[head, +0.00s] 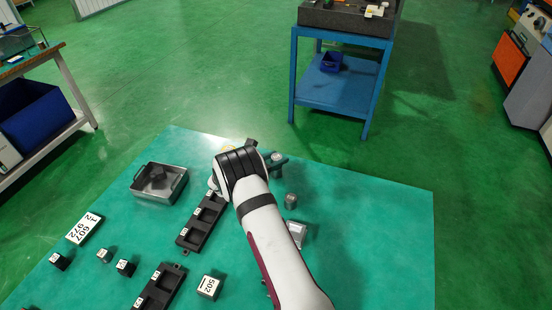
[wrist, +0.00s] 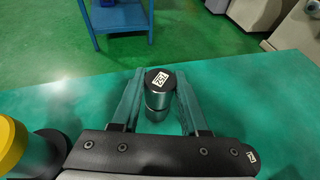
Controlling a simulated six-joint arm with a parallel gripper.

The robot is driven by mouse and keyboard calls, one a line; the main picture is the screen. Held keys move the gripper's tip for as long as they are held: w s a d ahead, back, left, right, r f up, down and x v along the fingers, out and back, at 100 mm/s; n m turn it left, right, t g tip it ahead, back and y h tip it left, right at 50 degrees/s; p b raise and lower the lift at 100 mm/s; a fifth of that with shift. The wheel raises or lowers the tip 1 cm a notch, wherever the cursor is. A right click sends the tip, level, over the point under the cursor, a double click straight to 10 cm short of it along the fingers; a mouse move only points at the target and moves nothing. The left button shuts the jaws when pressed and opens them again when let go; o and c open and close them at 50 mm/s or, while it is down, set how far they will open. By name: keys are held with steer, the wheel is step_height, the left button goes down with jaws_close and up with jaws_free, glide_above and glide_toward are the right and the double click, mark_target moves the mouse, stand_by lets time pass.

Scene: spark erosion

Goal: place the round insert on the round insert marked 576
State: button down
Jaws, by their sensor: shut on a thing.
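A dark round insert (wrist: 160,80) with a white label on top is between the fingertips of my gripper (wrist: 161,76) in the wrist view. The label digits are too small to read surely. A shiny metal cylinder (wrist: 156,103) shows directly below the dark top; I cannot tell whether it is a separate insert or part of the same one. In the head view my gripper (head: 275,161) is over the far part of the green table, partly hidden by my arm. I cannot make out the mark 576.
The green table (head: 390,230) is clear at the right. A metal tray (head: 160,184), dark slotted holders (head: 203,222), a small metal block (head: 291,201) and several labelled blocks stand around. A yellow-topped round thing (wrist: 12,143) is at the wrist view's left.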

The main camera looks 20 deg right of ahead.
steer(key=shift+c, duration=2.1)
jaws_free()
steer(key=shift+f, duration=0.1)
steer(key=v, duration=1.2)
steer(key=s+d+r+m+g+y, duration=0.1)
steer(key=s+d+r+m+g, duration=0.15)
steer(key=s+r+m, duration=0.4)
steer(key=s+d+r+m+g+y, duration=0.15)
steer(key=s+r+m+g, duration=0.25)
steer(key=s+m, duration=0.45)
steer(key=s+a+r+m+y, duration=0.1)
steer(key=s+a+m+y, duration=0.4)
steer(key=s, duration=0.6)
steer(key=s+a+r+m+y, duration=0.1)
steer(key=s+a+m+y, duration=0.5)
steer(key=s+a+m, duration=0.3)
steer(key=s+a, duration=0.1)
steer(key=s, duration=0.2)
steer(key=shift+s+a, duration=0.2)
